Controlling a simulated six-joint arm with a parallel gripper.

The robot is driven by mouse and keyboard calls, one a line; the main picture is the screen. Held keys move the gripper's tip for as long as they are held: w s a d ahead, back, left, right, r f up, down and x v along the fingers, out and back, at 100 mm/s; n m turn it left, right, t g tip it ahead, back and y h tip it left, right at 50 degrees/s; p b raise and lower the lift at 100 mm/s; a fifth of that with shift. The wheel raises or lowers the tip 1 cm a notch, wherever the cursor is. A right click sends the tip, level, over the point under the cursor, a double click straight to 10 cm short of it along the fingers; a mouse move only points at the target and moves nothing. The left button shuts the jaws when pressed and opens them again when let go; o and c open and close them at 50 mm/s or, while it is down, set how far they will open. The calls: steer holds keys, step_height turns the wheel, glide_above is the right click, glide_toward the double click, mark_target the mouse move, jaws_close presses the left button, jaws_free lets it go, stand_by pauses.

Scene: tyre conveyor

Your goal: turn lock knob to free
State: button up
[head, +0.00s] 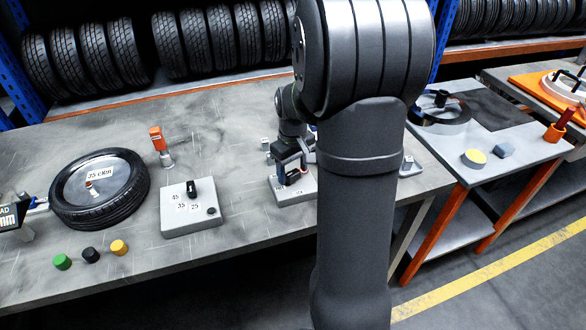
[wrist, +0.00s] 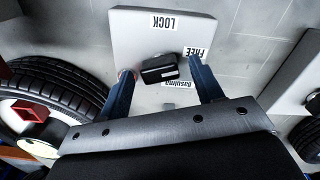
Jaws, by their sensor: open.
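In the wrist view a light grey lock box (wrist: 130,30) carries a black bar-shaped knob (wrist: 160,70). Its upside-down labels read LOCK (wrist: 168,22) and FREE (wrist: 196,54); a third, smaller label is hard to read. The knob lies nearly crosswise in the picture, and I cannot tell which label it points to. My gripper (wrist: 162,68) is open, with one blue finger on each side of the knob. I see gaps beside it, but contact is unclear. In the head view my gripper (head: 291,172) is at the box (head: 296,193), partly hidden by my arm.
A second panel (head: 180,220) with a black knob stands left of the box on the workbench. A tyre (head: 100,205), an orange-handled tool (head: 158,145) and coloured buttons lie further left.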

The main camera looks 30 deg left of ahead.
mark_target(293, 172)
step_height(293, 172, up, 18)
steer(key=shift+f, duration=0.25)
stand_by(0.3)
stand_by(0.3)
step_height(293, 172, down, 18)
steer(key=shift+r, duration=0.25)
stand_by(0.4)
